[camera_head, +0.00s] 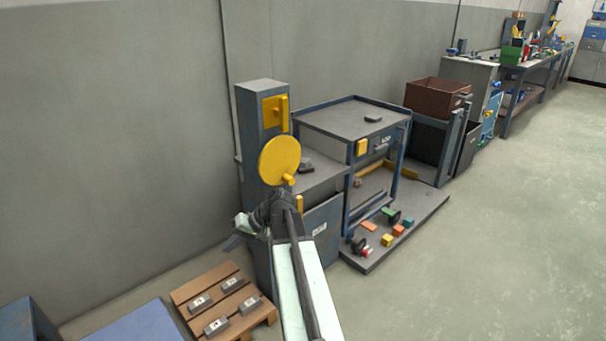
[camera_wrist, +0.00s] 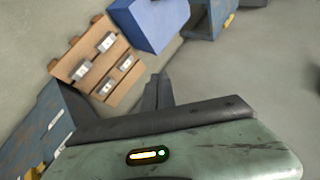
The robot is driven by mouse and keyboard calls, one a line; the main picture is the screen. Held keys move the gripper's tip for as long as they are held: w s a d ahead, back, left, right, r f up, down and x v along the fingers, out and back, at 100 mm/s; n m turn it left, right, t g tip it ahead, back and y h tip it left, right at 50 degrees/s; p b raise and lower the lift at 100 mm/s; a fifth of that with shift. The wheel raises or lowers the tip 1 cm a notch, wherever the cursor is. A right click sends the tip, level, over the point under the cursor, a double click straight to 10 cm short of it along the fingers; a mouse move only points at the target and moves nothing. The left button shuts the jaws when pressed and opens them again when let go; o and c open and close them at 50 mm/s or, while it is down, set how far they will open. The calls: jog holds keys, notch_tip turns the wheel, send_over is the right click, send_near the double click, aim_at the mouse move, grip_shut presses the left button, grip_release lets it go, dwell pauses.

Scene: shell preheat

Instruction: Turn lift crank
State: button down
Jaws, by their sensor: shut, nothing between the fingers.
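The lift crank is a round yellow disc (camera_head: 279,156) on the front of a blue-grey column, with a yellow knob handle (camera_head: 289,180) sticking out near its lower right edge. My gripper (camera_head: 232,243) is at the left end of my arm, lower left of the crank and apart from the knob. Its dark fingers point away to the lower left. In the wrist view my gripper (camera_wrist: 158,90) is shut and empty, above bare floor. The crank does not show clearly in the wrist view.
A wooden pallet (camera_head: 205,283) with several grey weights lies on the floor at lower left, beside a blue box (camera_head: 135,326). A blue-grey cart (camera_head: 342,118) stands right of the column. A low platform (camera_head: 425,210) holds coloured blocks. Floor at the right is clear.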

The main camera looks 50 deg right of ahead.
jog(key=s+d+r+m+t+h, duration=0.1)
jog(key=s+d+r+m+t, duration=0.25)
jog(key=d, duration=0.85)
jog(key=s+d+r+m+t+h+p, duration=0.1)
jog(key=s+d+r+t, duration=0.2)
jog(key=s+d+r, duration=0.55)
jog(key=s+d+r+m+t+h, duration=0.15)
jog(key=d+r+t, duration=0.25)
jog(key=d, duration=1.1)
send_near(290, 173)
jog(key=w+d+r, duration=0.1)
jog(key=w+d, duration=0.2)
jog(key=w, duration=0.1)
jog(key=a, duration=0.1)
jog(key=b, duration=0.1)
jog(key=a+f+b, duration=0.1)
jog(key=shift+w+a, duration=0.3)
jog(key=shift+a, duration=0.05)
jog(key=shift+w+a+f, duration=0.1)
jog(key=shift+a+f, duration=0.1)
jog(key=shift+a, duration=0.4)
jog(key=shift+b, duration=0.3)
